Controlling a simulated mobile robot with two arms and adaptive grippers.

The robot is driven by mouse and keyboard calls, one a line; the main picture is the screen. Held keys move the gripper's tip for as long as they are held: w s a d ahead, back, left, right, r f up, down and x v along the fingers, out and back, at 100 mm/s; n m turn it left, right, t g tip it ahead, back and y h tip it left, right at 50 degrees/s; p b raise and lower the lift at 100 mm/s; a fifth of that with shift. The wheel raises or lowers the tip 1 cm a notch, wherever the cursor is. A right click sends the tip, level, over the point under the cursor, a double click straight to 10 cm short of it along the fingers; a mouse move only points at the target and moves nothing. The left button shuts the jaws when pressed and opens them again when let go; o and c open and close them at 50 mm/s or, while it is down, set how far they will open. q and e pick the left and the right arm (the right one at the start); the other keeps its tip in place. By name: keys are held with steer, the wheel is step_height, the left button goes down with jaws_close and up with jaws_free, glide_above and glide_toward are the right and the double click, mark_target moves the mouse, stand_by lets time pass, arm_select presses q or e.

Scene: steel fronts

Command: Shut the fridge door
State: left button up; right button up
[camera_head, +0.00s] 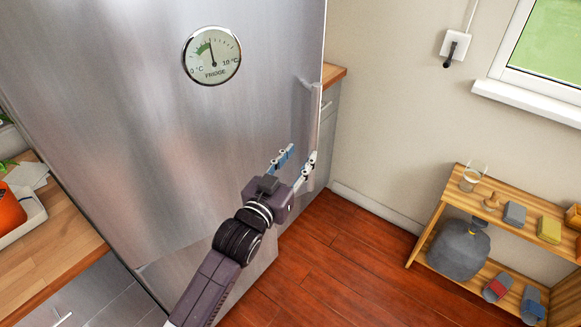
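The fridge door (120,130) is a large brushed-steel front filling the left and middle of the head view. It carries a round dial marked FRIDGE (211,56). A vertical bar handle (316,125) runs along its right edge. The door looks flush or nearly so; I cannot tell whether a gap is left. My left gripper (299,156) is in front of the lower part of the handle, its two fingers spread apart. The right finger overlaps the handle in the picture; contact is unclear. My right gripper is not in view.
A wooden counter (70,218) with a tray and an orange pot (10,210) is at left. A low wooden shelf (510,228) with several small items and a grey bag (459,250) stands at right. The red wooden floor (335,255) between is clear.

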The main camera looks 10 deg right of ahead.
arm_select(q)
steer(key=shift+v, duration=1.95)
steer(key=a+f+n+g+y, duration=0.1)
steer(key=a+f+y, duration=0.25)
steer(key=f, duration=0.95)
steer(key=s+a+f+n+g+y, duration=0.15)
steer(key=s+a+f, duration=0.25)
steer(key=f, duration=0.7)
steer(key=s+a+f+g+y, duration=0.15)
steer(key=s+a+f, duration=0.35)
steer(key=f, duration=0.5)
steer(key=s+a+f+n+g+y, duration=0.1)
steer(key=s+a+f+g, duration=0.25)
steer(key=f, duration=0.75)
steer(key=s+a+f+g, duration=0.2)
steer(key=s+a+f, duration=0.2)
steer(key=s, duration=0.9)
steer(key=s+a+f+g+y, duration=0.1)
steer(key=s+a+f, duration=0.4)
steer(key=s, duration=0.8)
steer(key=s+a+f+g+y, duration=0.1)
steer(key=s+a+f+g, duration=0.2)
steer(key=s+f, duration=0.7)
steer(key=s+a, duration=0.2)
steer(key=s, duration=0.1)
steer(key=shift+n, duration=0.35)
steer(key=shift+g, duration=0.25)
